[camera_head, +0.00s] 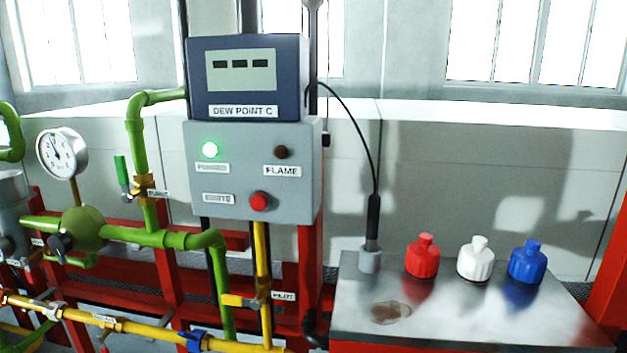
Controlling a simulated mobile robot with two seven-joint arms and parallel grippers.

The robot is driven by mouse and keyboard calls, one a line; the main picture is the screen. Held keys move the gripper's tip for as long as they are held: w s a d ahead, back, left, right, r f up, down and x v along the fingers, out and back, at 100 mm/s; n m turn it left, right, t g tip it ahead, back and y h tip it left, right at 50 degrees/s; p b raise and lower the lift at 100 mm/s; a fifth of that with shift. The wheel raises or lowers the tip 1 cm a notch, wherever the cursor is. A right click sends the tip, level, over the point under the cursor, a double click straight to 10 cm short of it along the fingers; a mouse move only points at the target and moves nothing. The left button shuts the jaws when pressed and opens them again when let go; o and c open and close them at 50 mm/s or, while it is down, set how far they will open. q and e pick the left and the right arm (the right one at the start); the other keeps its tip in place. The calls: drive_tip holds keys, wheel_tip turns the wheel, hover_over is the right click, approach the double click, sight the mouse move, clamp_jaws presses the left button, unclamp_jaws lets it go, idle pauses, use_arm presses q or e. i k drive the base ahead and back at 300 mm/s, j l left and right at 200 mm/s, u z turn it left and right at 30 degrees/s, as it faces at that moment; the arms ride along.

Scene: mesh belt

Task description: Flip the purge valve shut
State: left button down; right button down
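The purge valve (144,187) is a brass body on the vertical green pipe at the left, beside a small white tag that seems to read PURGE. Its green lever handle (121,170) stands upright to the left of the body, roughly in line with the pipe. Neither of my grippers shows in the head view, and nothing touches the valve.
A grey control box (240,170) with a lit green lamp (210,150) and a red button (260,201) stands right of the valve. A pressure gauge (61,153) is left of it. Yellow pipes run below. Red, white and blue bottles stand on the metal table (470,325).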

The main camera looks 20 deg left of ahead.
sight(120, 162)
drive_tip(key=u, duration=1.45)
